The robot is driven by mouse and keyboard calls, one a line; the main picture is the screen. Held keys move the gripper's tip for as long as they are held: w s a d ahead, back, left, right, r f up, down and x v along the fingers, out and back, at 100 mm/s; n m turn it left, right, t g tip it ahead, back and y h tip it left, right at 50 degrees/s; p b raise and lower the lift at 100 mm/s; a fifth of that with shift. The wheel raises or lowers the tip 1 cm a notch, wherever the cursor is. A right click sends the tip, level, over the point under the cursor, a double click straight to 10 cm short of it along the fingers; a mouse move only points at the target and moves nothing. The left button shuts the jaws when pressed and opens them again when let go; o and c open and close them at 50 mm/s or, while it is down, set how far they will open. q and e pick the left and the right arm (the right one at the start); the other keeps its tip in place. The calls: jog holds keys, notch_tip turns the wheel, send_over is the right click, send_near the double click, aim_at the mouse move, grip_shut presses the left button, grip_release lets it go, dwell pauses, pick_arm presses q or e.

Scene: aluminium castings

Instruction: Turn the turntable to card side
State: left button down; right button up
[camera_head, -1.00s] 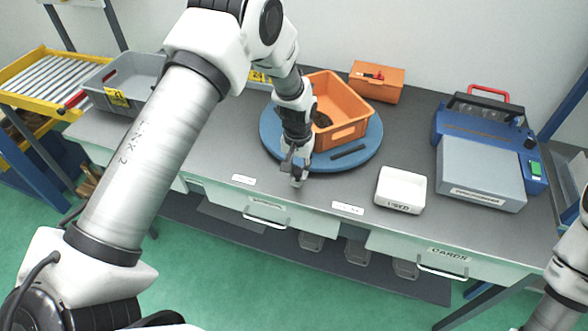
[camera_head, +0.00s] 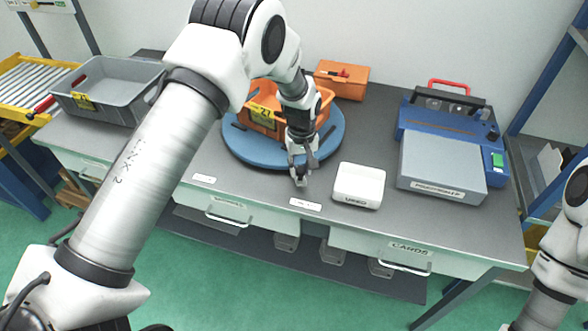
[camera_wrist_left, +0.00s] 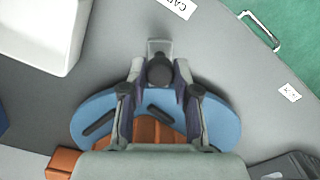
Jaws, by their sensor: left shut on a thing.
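The round blue turntable (camera_head: 245,150) lies on the grey bench, with an orange bin (camera_head: 243,112) on top. A yellow number label shows on the bin's front-left face. In the head view my left gripper (camera_head: 300,177) points down at the turntable's front-right rim. The left wrist view shows its fingers around a dark round knob (camera_wrist_left: 160,71), with a pale tab (camera_wrist_left: 159,47) beyond it. The fingers hide much of the joint to the turntable. A white label (camera_head: 305,204) lies on the bench just in front; the wrist view shows its first letters, "CA" (camera_wrist_left: 181,4).
A white box (camera_head: 358,185) stands close right of the gripper. A blue and grey machine (camera_head: 440,160) is farther right, an orange toolbox (camera_head: 342,80) behind, and a grey crate (camera_head: 112,92) at left. A second label (camera_head: 204,178) lies at the front left.

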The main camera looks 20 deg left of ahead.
pick_arm(q)
jog(key=shift+n, duration=0.9)
jog(key=w+d, duration=0.1)
jog(key=w+d+b, duration=0.1)
jog(key=d, duration=0.1)
jog(key=shift+w+d+f, duration=0.15)
jog(key=shift+w+f, duration=0.05)
jog(key=shift+w, duration=0.1)
jog(key=shift+w+d+n+b, duration=0.5)
jog(key=shift+w+d+n, duration=0.2)
jog(key=shift+w+d, duration=0.3)
jog(key=shift+w+r, duration=0.1)
jog(key=shift+w, duration=0.05)
jog(key=c, duration=0.9)
grip_release()
jog(key=shift+w, duration=0.15)
jog(key=shift+o, duration=0.2)
jog(key=shift+w, duration=0.2)
jog(key=shift+r, duration=0.25)
notch_tip(320, 180, up, 11)
jog(key=shift+r, duration=0.15)
